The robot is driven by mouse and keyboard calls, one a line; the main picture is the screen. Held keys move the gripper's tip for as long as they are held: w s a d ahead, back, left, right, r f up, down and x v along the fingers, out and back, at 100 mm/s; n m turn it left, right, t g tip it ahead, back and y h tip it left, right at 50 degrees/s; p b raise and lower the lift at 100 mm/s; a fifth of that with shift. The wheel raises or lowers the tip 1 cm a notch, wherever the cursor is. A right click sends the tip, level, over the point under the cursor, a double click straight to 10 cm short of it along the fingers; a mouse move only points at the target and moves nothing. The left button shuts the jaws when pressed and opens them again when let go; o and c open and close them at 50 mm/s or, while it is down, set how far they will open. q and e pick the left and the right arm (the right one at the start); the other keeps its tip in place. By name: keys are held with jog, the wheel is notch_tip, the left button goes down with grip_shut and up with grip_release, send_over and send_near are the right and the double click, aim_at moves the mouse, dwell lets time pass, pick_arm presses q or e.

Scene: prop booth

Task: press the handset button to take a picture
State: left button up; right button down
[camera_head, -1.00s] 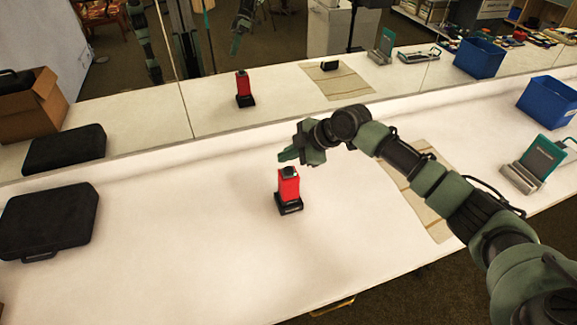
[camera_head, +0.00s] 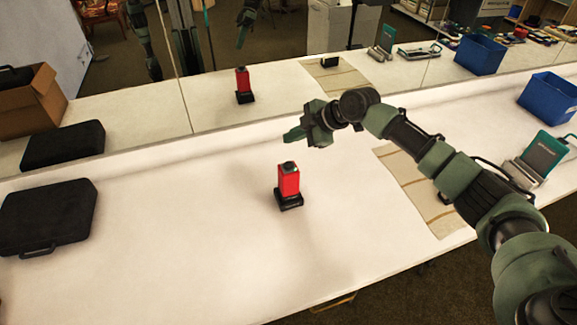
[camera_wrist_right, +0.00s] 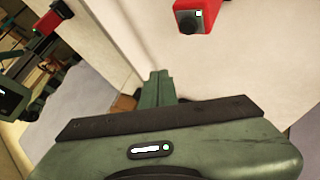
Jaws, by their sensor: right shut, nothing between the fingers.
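The red handset (camera_head: 289,181) stands upright on a black base in the middle of the white table. Its dark top with a small button (camera_head: 288,166) is uncovered in the head view. My right gripper (camera_head: 290,136) is shut and empty, above and behind the handset, with a clear gap between them. In the right wrist view, the shut green fingers (camera_wrist_right: 157,82) point toward the top, and the red handset (camera_wrist_right: 215,13) is at the upper edge, right of them. My left gripper is not in view.
A black case (camera_head: 48,217) lies at the left. A striped mat (camera_head: 424,187), a teal and silver device (camera_head: 541,155) and a blue bin (camera_head: 549,98) are at the right. A mirror (camera_head: 190,92) along the back reflects the table. Table space around the handset is clear.

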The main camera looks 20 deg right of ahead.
aim_at(292, 165)
jog(key=shift+f+b, duration=1.9)
jog(key=shift+f, duration=1.3)
jog(key=shift+f+b, duration=0.35)
jog(key=shift+f, duration=0.1)
jog(key=shift+f+b, duration=0.4)
jog(key=shift+f, duration=0.05)
jog(key=shift+r, duration=0.1)
jog(key=shift+r+p, duration=0.6)
jog(key=shift+r, duration=0.2)
jog(key=shift+r+p, duration=1.75)
jog(key=shift+r, duration=0.8)
